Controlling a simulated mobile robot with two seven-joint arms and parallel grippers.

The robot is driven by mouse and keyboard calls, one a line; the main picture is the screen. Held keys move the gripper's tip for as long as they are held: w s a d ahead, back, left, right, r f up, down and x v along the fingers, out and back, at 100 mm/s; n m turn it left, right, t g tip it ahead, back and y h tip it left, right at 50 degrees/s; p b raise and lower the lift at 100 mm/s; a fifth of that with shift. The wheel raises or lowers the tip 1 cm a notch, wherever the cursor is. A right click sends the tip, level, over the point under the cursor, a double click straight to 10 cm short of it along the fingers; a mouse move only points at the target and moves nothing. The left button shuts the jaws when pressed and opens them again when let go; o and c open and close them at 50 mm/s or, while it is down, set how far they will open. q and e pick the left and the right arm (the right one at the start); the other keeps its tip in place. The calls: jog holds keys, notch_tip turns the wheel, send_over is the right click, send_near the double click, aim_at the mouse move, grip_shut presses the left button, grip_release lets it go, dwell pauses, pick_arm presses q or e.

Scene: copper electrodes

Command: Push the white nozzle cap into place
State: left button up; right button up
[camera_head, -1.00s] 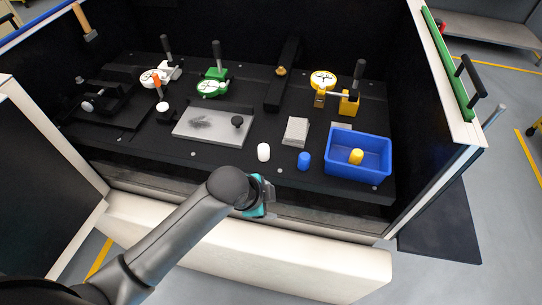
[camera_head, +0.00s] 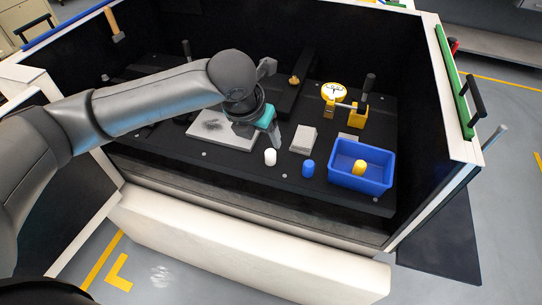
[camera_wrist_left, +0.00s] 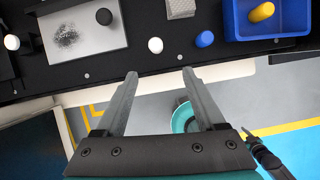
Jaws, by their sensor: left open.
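The white cap (camera_head: 270,157) stands on the black bench top near its front edge, left of a blue cap (camera_head: 307,168). In the left wrist view the white cap (camera_wrist_left: 155,45) lies just beyond the fingertips, roughly in line with the gap between them. My left gripper (camera_head: 274,138) hangs just behind the white cap in the head view, fingers pointing down. It is open and empty in the left wrist view (camera_wrist_left: 160,73). No contact with the cap shows. My left arm hides the left part of the bench.
A blue bin (camera_head: 345,180) holds a yellow cap (camera_head: 360,167). A grey block (camera_head: 304,139) stands behind the blue cap. A yellow clamp (camera_head: 345,109) stands at the back.

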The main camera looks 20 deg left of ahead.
pick_arm(q)
jog(key=b, duration=0.2)
send_near(270, 152)
jog(key=x, duration=0.3)
jog(key=s+x, duration=0.1)
jog(key=x, duration=0.1)
jog(key=shift+d+f, duration=0.35)
jog(key=w+f, duration=0.2)
jog(key=f, duration=0.1)
jog(key=shift+w+a+f, duration=0.2)
jog(key=shift+w, duration=0.05)
jog(key=shift+w+f+b, duration=0.25)
jog(key=shift+f+b, duration=0.05)
jog(key=shift+f, duration=0.25)
grip_shut()
